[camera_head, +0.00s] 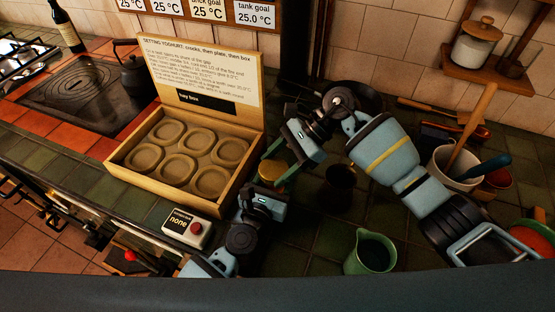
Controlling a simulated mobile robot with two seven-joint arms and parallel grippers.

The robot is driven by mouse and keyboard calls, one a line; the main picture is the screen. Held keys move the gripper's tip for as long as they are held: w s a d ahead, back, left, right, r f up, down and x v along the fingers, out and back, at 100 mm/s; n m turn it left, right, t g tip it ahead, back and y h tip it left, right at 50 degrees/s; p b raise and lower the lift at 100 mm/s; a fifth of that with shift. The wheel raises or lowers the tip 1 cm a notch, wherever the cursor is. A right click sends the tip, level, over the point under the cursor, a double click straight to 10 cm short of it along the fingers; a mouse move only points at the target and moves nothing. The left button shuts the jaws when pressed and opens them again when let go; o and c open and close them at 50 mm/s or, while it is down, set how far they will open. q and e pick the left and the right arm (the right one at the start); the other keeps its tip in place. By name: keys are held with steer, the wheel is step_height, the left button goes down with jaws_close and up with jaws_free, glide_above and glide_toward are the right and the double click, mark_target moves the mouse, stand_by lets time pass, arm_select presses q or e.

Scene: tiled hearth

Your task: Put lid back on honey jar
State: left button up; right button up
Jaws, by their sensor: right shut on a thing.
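A small yellow-orange round thing (271,172) shows at the right front corner of the wooden box. It looks like the honey jar or its lid; I cannot tell which. My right gripper (278,161) reaches in from the right, its green fingers on either side of this round thing, shut on it. My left gripper (268,186) comes up from below, close in front of the round thing. Its fingers are mostly hidden, so their opening and any contact are unclear. The rest of the jar is hidden by the grippers.
The open wooden hay box (118,160) with round hollows stands left of the grippers. A dark cup (340,180), a green jug (370,253) and a white utensil crock (442,172) stand to the right. A button box (187,228) sits at the front edge.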

steer(key=shift+f, duration=0.35)
stand_by(0.3)
steer(key=shift+f, duration=0.9)
